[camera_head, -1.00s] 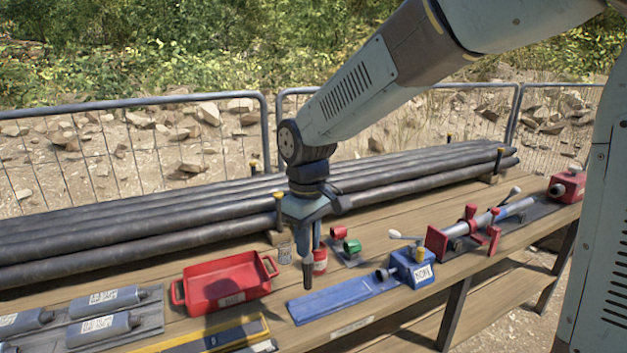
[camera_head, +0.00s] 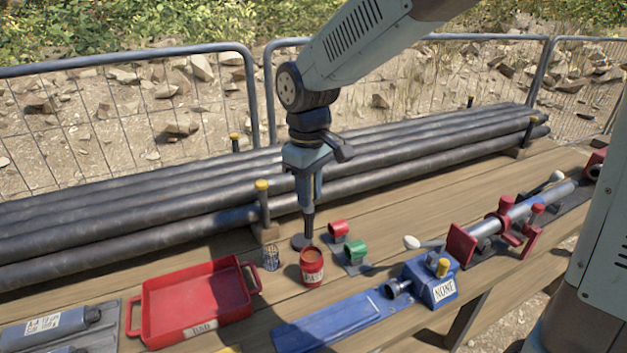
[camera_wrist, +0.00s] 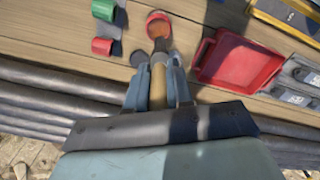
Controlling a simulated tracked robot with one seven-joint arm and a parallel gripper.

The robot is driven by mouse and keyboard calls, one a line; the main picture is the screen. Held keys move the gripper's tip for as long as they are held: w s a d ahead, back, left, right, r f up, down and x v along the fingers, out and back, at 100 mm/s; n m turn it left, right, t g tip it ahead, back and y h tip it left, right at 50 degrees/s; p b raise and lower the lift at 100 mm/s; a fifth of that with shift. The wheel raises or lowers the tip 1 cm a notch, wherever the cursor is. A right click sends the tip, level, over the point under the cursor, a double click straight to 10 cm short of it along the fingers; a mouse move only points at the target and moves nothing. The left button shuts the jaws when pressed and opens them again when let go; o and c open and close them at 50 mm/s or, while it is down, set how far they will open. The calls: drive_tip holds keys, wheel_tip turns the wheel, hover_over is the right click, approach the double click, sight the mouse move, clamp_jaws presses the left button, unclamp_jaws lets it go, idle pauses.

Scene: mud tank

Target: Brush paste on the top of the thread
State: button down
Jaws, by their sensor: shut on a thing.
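My gripper (camera_head: 308,188) is shut on a brush, pointing down above the bench just behind the red paste pot (camera_head: 313,266). The pot is open, with brown paste inside and a white label. A dark round disc (camera_head: 302,243) lies on the bench by the brush's lower end; I cannot tell whether they touch. A steel rod (camera_head: 545,200) lies in red clamps at the right. I cannot make out which part is the thread.
A red tray (camera_head: 192,333) stands left of the pot, with a wire cup (camera_head: 271,258) between. Long dark pipes (camera_head: 150,215) lie behind.

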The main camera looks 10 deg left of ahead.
sight(311, 210)
drive_tip(key=shift+d+f, duration=0.2)
drive_tip(key=shift+f, duration=3.2)
drive_tip(key=shift+r, duration=0.1)
drive_tip(key=shift+r, duration=3.45)
